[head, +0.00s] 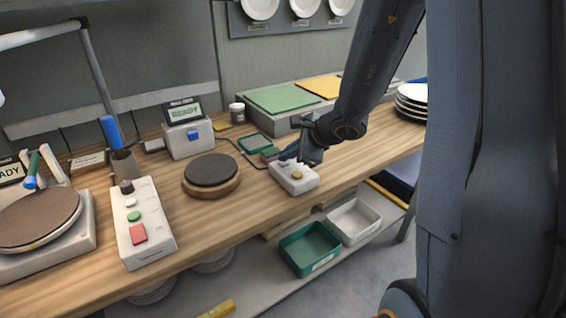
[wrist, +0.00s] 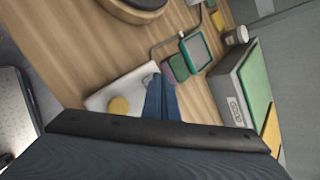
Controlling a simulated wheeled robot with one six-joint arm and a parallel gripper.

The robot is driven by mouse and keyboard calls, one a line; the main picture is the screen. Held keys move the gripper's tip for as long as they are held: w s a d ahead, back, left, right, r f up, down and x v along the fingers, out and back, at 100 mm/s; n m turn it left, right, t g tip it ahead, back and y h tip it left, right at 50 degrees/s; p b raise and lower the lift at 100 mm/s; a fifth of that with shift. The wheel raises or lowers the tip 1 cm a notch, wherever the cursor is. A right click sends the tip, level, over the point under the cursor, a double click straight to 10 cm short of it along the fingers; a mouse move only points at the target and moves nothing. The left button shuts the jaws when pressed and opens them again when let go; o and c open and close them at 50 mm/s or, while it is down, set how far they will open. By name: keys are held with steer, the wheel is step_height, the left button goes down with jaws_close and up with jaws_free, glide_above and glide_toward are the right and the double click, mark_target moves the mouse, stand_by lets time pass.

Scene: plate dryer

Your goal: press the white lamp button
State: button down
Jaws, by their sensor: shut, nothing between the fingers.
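A small white box (head: 293,178) sits near the front edge of the wooden counter, with a round yellow button (head: 297,175) on top. My gripper (head: 288,157) is shut and empty, pointing down at the back part of this box. In the wrist view the closed blue fingers (wrist: 157,84) cover part of the white box (wrist: 100,99), beside the yellow button (wrist: 118,105). Whether the tips touch it, or hide a white button there, I cannot tell. A long white panel (head: 143,228) at left carries a dark knob, a small white button (head: 130,202), a green button and a red one.
A round dark-topped disc (head: 211,171) stands left of the small box. A teal-rimmed tray (head: 255,143) and a grey unit with green and yellow pads (head: 283,98) lie behind. Green and white bins (head: 310,248) are below.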

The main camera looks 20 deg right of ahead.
stand_by(0.3)
steer(key=shift+r+p, duration=0.3)
steer(key=shift+r, duration=0.3)
step_height(320, 180, up, 6)
steer(key=p, duration=0.4)
steer(key=shift+p, duration=0.3)
steer(key=s+a+f+n+g, duration=0.1)
steer(key=s+a+n+g, duration=0.25)
steer(key=s+n, duration=0.35)
steer(key=s+d+f+n+g+h, duration=0.1)
steer(key=s+n+h, duration=0.1)
steer(key=s+n, duration=0.5)
steer(key=s+d+f+n+g+h, duration=0.1)
steer(key=s+n+g+h, duration=0.1)
steer(key=s+n, duration=0.5)
steer(key=s, duration=0.3)
steer(key=shift+d+h, duration=0.3)
steer(key=shift+d, duration=0.1)
